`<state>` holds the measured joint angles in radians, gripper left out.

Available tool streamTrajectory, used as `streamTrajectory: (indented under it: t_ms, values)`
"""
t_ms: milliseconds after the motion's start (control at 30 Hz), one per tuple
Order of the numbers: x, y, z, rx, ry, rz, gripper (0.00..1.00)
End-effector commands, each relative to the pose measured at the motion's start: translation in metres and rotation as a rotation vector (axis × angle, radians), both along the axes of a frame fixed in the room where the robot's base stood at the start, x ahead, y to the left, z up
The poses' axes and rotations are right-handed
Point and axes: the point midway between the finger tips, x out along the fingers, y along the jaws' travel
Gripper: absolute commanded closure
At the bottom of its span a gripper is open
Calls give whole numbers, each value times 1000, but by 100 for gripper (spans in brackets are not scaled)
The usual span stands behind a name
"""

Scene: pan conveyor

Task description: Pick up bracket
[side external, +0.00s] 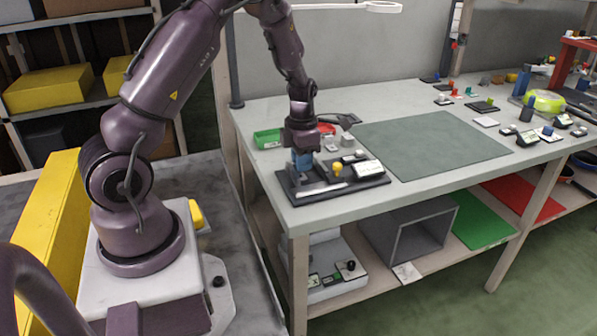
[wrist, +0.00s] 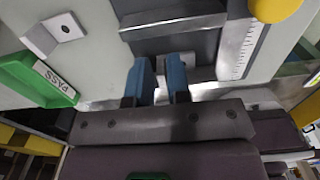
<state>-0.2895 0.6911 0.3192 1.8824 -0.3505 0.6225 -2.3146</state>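An L-shaped light metal piece with a hole, which looks like the bracket (wrist: 55,32), lies on the bench at the upper left of the wrist view, apart from my fingers. My gripper (side external: 302,168) points down at the left end of a dark fixture (side external: 316,191). In the wrist view my gripper (wrist: 161,80) shows two blue fingers with a narrow gap between them. Pale metal shows in and beside that gap; I cannot tell whether the fingers touch it. The fixture's dark block (wrist: 172,36) is just beyond the fingertips.
A green PASS tray (wrist: 38,80) is beside the metal piece; the green tray (side external: 268,138) also shows in the side view. The fixture carries a yellow knob (side external: 338,169) and a ruler (wrist: 241,48). A green mat (side external: 430,143) to the right is clear.

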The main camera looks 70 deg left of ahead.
Motion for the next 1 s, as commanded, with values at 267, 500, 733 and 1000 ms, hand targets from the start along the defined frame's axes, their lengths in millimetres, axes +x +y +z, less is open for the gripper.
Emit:
streamTrajectory:
  t_ms: [267,500,733,1000]
  values:
    - [0,0,0,0,0,0,100]
    - [0,0,4,1,-1,-1,100]
    - [1,0,30,3,-4,-2,100]
    - [-37,-24,86,0,-8,-4,100]
